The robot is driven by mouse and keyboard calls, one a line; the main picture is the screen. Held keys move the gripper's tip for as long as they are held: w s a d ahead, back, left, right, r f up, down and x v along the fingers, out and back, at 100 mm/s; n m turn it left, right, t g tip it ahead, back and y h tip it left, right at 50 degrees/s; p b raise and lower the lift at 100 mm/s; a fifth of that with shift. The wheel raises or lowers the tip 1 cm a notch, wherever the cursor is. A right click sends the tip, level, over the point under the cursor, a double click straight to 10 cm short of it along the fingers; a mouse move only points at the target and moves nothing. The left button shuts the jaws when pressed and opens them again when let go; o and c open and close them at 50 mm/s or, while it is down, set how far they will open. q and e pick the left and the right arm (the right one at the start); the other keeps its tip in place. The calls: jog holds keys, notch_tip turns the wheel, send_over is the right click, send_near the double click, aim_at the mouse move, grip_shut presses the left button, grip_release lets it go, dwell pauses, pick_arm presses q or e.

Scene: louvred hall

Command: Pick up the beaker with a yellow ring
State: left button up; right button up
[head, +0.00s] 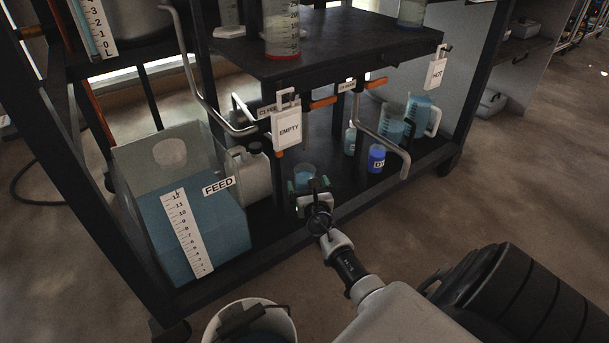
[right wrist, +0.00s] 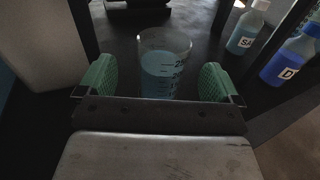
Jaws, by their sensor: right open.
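A clear beaker (head: 305,172) with blue liquid stands on the lower shelf. In the right wrist view the beaker (right wrist: 165,62) shows dark graduation marks, and I see no yellow ring on it. My right gripper (head: 305,187) reaches in to this beaker. Its green finger pads are apart, one on each side of the beaker, with a visible gap in the right wrist view (right wrist: 159,82). The near lower part of the beaker is hidden by the gripper body. Another beaker (head: 391,126) with blue liquid stands further right; no yellow ring is clear there. My left gripper is not in view.
A FEED tank (head: 215,225) stands at left, with a pale jug (head: 253,176) beside it. Bottles (head: 376,158) and a handled pitcher (head: 420,115) stand right. The upper shelf (head: 340,40), EMPTY tag (head: 288,128) and bent pipes overhang. A bucket (head: 285,330) is on the floor.

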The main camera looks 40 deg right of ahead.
aim_at(306, 177)
jog(key=w+d+b, duration=0.1)
jog(key=w+d+f+b, duration=0.1)
jog(key=w, duration=0.1)
jog(key=shift+d, duration=0.15)
jog(key=shift+w+d+r+b, duration=0.2)
jog(key=shift+w+b, duration=0.1)
jog(key=shift+w, duration=0.15)
jog(key=c, duration=1.2)
